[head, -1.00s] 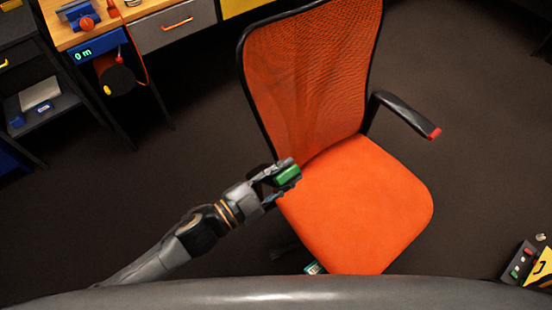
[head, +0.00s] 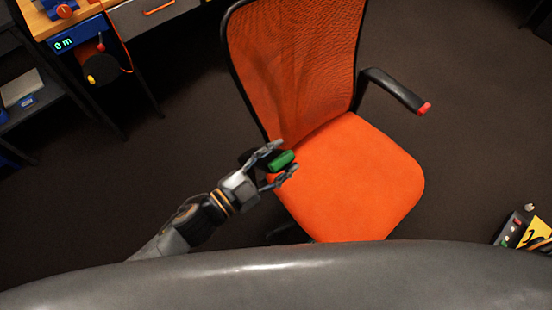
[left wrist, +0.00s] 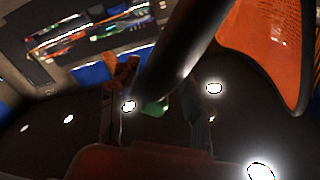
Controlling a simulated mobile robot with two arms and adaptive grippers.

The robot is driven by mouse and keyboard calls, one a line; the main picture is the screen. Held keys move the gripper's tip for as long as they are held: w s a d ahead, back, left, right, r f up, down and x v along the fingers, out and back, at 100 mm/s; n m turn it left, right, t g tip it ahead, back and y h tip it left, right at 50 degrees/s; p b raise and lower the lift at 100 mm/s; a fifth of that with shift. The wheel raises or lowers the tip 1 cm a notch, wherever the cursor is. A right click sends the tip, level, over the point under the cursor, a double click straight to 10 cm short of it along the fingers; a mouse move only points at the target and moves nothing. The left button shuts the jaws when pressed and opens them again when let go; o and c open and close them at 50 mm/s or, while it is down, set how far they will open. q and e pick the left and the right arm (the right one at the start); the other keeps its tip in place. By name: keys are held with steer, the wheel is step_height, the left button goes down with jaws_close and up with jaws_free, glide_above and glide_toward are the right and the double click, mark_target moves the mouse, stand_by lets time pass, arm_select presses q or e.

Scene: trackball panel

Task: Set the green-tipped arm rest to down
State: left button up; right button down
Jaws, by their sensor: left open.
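An orange office chair (head: 350,175) stands at the centre of the head view. Its green tip (head: 281,160) shows at the chair's left side, beside the seat and backrest. Most of that arm rest is hidden by my gripper in the head view. My left gripper (head: 283,161) is open, with one finger on either side of the green tip. In the left wrist view, the dark arm rest (left wrist: 185,55) runs down to the green tip (left wrist: 155,107), between the spread fingers. My right gripper is not in view.
The red-tipped arm rest (head: 395,88) sticks out on the chair's right side. A wooden workbench (head: 45,22) with a drawer is at upper left, beside a dark shelf (head: 35,118). A panel with a yellow sign (head: 535,232) is at lower right. The floor between is clear.

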arm_select(q)
steer(key=shift+a, duration=0.1)
steer(key=v, duration=1.2)
